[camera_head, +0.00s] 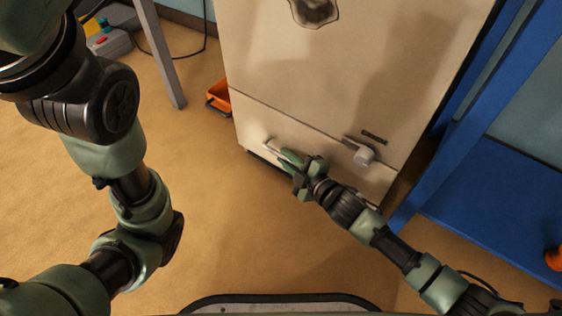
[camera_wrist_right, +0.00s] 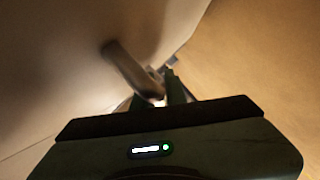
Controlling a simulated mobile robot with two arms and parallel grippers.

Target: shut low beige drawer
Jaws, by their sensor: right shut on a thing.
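The low beige drawer (camera_head: 325,150) is the bottom section of a beige cabinet, below a thin dark seam. Its front looks close to flush with the panel above; I cannot tell whether a small gap is left. Its grey bar handle (camera_head: 363,154) runs across the front, partly hidden by my right gripper (camera_head: 285,157). The right gripper is shut on the handle near its left end. In the right wrist view the handle (camera_wrist_right: 130,72) runs into the right gripper's fingers (camera_wrist_right: 165,90). My left arm shows at the left, but its gripper is out of view.
The beige cabinet (camera_head: 335,65) rises above the drawer, with a dark-edged patch on it. An orange bin (camera_head: 219,97) sits on the floor left of it. A blue frame (camera_head: 455,150) stands close on the right. A grey table leg (camera_head: 160,55) is at upper left. The floor in front is clear.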

